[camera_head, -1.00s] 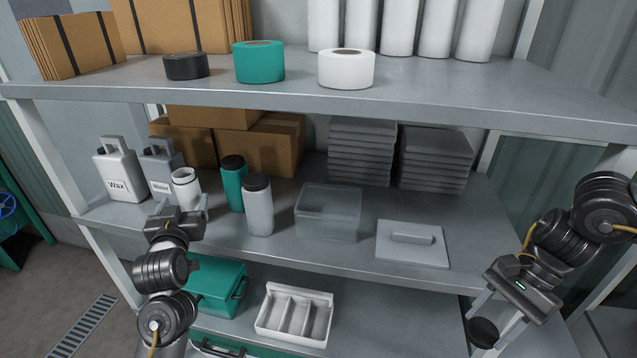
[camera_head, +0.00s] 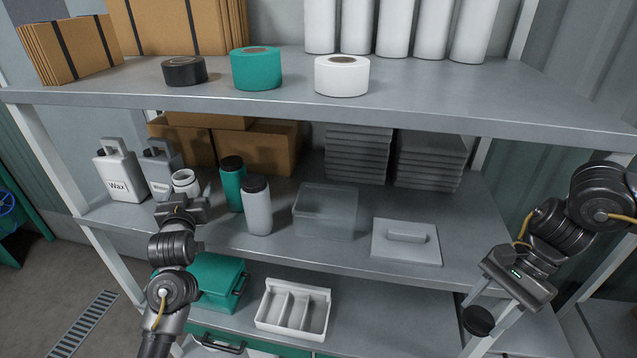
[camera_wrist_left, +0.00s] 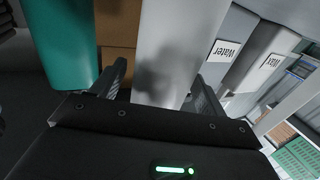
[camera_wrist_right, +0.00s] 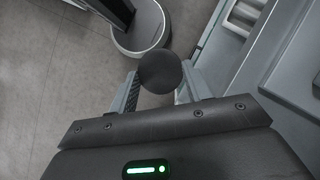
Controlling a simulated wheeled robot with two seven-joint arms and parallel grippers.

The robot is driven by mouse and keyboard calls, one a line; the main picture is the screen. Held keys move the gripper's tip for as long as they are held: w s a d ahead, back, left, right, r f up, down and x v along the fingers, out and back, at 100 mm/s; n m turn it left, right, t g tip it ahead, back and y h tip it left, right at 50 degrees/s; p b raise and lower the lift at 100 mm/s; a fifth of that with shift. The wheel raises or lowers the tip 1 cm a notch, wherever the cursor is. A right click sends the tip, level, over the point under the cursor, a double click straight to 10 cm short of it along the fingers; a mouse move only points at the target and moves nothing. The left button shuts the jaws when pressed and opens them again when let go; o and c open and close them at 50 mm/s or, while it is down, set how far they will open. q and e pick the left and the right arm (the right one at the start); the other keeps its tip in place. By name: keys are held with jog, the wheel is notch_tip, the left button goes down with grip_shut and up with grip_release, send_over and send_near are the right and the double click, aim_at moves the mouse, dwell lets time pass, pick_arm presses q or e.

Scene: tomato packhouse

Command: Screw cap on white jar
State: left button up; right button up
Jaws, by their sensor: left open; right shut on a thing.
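The white jar (camera_head: 186,186) stands on the middle shelf with its mouth uncapped. My left gripper (camera_head: 184,202) is open at the jar and hides its lower part in the head view. In the left wrist view, the jar (camera_wrist_left: 176,45) stands between the open fingers of the left gripper (camera_wrist_left: 160,88), one on each side; contact cannot be told. My right gripper (camera_head: 490,318) is shut on the round black cap (camera_head: 478,321) in front of the shelf at the right. The cap (camera_wrist_right: 160,72) also shows between its fingertips in the right wrist view.
Water (camera_head: 161,177) and Wax (camera_head: 118,178) jugs stand left. A clear bin (camera_head: 325,213) and a grey lid (camera_head: 406,243) lie further right. The upper shelf (camera_head: 440,100) overhangs.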

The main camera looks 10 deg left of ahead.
pick_arm(q)
jog(key=c, duration=1.1)
jog(key=shift+c, duration=0.2)
jog(key=shift+r, duration=0.1)
